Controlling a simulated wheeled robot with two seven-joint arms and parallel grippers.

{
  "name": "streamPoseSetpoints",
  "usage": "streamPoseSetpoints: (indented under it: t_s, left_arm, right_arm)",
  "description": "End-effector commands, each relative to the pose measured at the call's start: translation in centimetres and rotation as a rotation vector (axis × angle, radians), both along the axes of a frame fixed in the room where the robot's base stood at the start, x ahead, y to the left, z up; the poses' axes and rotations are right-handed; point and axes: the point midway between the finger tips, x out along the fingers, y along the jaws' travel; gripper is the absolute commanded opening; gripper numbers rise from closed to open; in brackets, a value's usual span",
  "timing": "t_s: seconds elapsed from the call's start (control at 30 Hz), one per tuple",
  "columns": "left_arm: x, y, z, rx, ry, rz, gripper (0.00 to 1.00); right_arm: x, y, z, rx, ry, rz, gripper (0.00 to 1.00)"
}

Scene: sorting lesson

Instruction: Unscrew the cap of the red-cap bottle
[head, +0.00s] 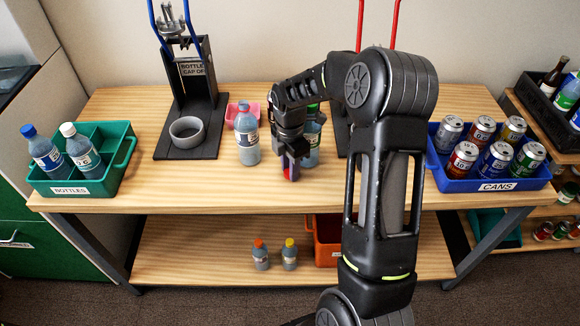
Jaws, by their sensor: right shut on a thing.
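A clear grey bottle with a white label (247,138) stands upright on the table, left of my right gripper. Its top looks reddish against a pink dish behind it; I cannot tell if a cap sits on it. My right gripper (291,168) points down at the table's front part and is shut on a small red thing (291,174), mostly hidden between the fingers. I cannot tell if it is a cap. Another bottle (312,146) with a green cap stands just behind the gripper, partly hidden. My left gripper is out of view.
A pink dish (232,111) lies behind the bottle. A black stand with a grey ring (187,131) is to its left; a second stand is mostly hidden by my arm. A green bottle crate (122,152) stands left, a blue can crate (462,186) right. The front left-middle tabletop is clear.

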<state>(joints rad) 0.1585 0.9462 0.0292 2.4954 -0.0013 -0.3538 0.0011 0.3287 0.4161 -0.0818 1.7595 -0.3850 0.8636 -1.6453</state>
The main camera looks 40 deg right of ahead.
Motion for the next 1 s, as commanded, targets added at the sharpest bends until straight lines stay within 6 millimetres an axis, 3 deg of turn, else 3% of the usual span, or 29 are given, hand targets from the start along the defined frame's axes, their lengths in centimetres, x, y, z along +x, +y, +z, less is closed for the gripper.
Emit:
streamPoseSetpoints:
  t_s: [0.13, 0.17, 0.4, 0.8, 1.0]
  left_arm:
    - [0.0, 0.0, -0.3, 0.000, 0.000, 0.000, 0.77]
    - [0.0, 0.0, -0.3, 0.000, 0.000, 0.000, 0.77]
    - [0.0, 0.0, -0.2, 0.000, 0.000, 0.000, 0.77]
    - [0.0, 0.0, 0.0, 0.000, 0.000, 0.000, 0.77]
    - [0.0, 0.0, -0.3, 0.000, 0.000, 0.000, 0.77]
  right_arm:
    - [0.0, 0.0, -0.4, 0.000, 0.000, 0.000, 0.00]
    - [0.0, 0.0, -0.3, 0.000, 0.000, 0.000, 0.28]
    - [0.0, 0.0, -0.3, 0.000, 0.000, 0.000, 0.48]
    - [0.1, 0.0, 0.4, 0.000, -0.002, 0.000, 0.48]
    - [0.1, 0.0, 3.2, -0.002, -0.006, 0.000, 0.48]
